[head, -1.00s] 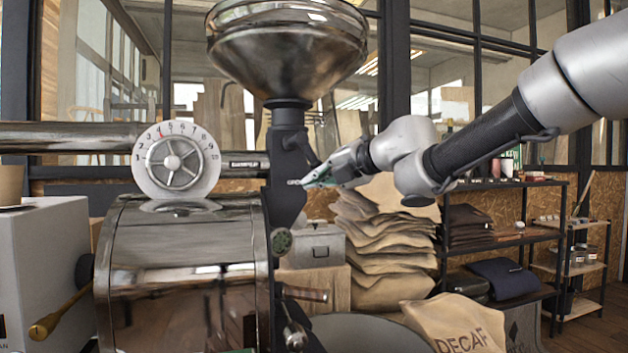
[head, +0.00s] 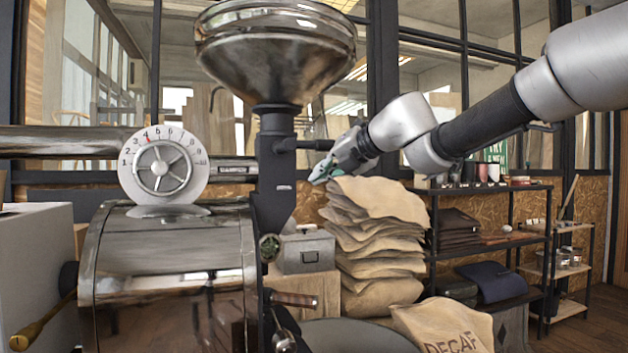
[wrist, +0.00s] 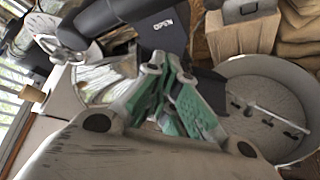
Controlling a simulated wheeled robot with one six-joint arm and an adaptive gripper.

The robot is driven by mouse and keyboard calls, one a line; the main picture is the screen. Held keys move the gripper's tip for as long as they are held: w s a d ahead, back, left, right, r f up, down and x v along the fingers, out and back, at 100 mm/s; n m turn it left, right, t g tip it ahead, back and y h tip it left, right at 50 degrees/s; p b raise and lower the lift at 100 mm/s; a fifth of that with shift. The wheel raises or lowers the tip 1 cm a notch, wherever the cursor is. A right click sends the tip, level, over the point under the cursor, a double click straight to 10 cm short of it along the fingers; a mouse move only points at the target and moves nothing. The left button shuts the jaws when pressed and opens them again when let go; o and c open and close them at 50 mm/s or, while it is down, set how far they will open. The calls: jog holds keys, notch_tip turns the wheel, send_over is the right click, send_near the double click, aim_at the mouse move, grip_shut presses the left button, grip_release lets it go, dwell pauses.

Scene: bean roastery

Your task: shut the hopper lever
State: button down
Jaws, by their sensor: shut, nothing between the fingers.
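The steel hopper (head: 276,55) stands on a dark neck above the roaster. The hopper lever (head: 315,144) is a dark bar sticking out roughly level to the right from that neck. My gripper (head: 320,174), with green fingers, is shut and empty. It is just below and right of the lever, and I see a small gap between them. In the wrist view my shut fingers (wrist: 180,105) point at the roaster area.
The roaster drum (head: 175,265) and its numbered dial (head: 163,165) are at left. A stack of sacks (head: 375,240) and a metal box (head: 306,250) are behind and below my gripper. A round pan (wrist: 270,105) lies below. A shelf (head: 490,188) stands at right.

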jog(key=shift+w+d+r, duration=0.1)
jog(key=shift+d+r, duration=0.25)
jog(key=shift+r, duration=0.25)
jog(key=shift+w+d+r, duration=0.1)
jog(key=shift+d+r, duration=0.2)
jog(key=shift+r, duration=0.35)
jog(key=shift+w+d+r, duration=0.1)
jog(key=shift+d+r, duration=0.25)
jog(key=shift+r, duration=0.25)
jog(key=shift+r, duration=0.15)
